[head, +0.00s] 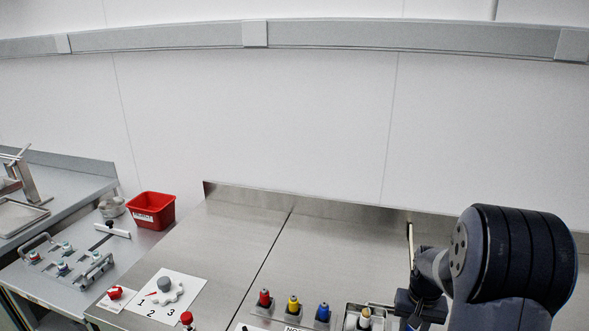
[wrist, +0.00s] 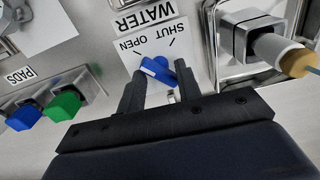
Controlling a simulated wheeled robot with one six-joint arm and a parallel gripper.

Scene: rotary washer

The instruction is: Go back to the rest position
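My gripper (wrist: 159,72) is open, with its two dark fingers apart in the wrist view. A blue valve lever (wrist: 157,70) shows between and beyond the fingertips, on a white plate marked WATER, SHUT and OPEN (wrist: 150,28). I cannot tell whether the fingers touch the lever. In the head view my arm fills the lower right corner, and my fingertips are not clearly visible there.
A metal tray (wrist: 225,68) with a pale-handled tool stands close to the right of my gripper. Green (wrist: 64,106) and blue (wrist: 27,117) pads sit left.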

